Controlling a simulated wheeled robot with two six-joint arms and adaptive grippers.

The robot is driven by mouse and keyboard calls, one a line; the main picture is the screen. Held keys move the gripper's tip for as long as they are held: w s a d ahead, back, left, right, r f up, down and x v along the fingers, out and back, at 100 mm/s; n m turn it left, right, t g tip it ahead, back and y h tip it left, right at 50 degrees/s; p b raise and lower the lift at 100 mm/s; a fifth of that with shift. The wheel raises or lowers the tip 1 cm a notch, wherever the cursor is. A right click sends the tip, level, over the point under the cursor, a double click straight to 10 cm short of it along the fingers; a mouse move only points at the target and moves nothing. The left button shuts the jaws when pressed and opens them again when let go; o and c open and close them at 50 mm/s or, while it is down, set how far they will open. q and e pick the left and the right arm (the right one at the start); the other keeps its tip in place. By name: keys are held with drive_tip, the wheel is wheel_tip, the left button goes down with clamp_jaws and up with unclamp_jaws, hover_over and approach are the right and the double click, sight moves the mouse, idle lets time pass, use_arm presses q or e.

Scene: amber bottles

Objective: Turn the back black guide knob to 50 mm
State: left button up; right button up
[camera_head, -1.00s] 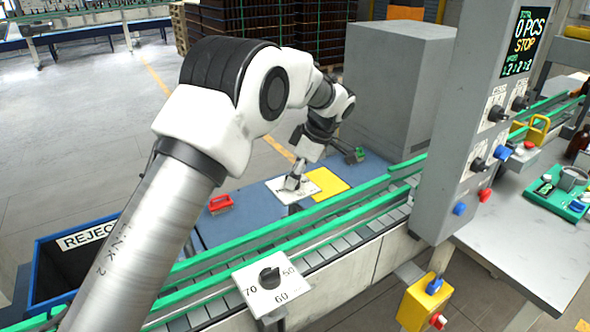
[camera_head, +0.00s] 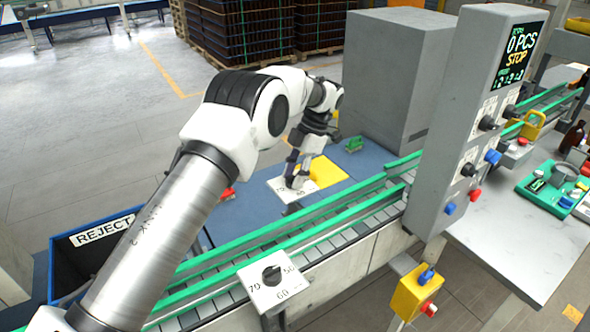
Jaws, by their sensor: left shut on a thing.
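My left gripper (camera_head: 296,178) points down over the white dial plate (camera_head: 276,188) of the back guide knob, on the blue surface behind the conveyor. It is shut on the back black guide knob, which the fingers mostly hide. Part of a number shows on the plate, but the setting cannot be read. The front black guide knob (camera_head: 271,274) sits on its own white plate marked 50, 60 and 70 at the near side of the conveyor. My right gripper is not in view.
The conveyor with green rails (camera_head: 330,216) runs between the two dials. A yellow square (camera_head: 328,172) and a green item (camera_head: 354,144) lie by the back dial. A blue reject bin (camera_head: 62,262) stands left, a grey control column (camera_head: 462,130) right.

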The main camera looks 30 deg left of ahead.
use_arm(q)
drive_tip(key=shift+s+f+n, duration=0.1)
drive_tip(key=shift+f+n, duration=0.1)
drive_tip(key=shift+n, duration=0.1)
drive_tip(key=o, duration=1.1)
drive_tip(key=shift+o, duration=0.2)
drive_tip(key=shift+a, duration=0.1)
drive_tip(key=shift+r, duration=0.1)
drive_tip(key=v, duration=0.7)
drive_tip(key=shift+r, duration=0.2)
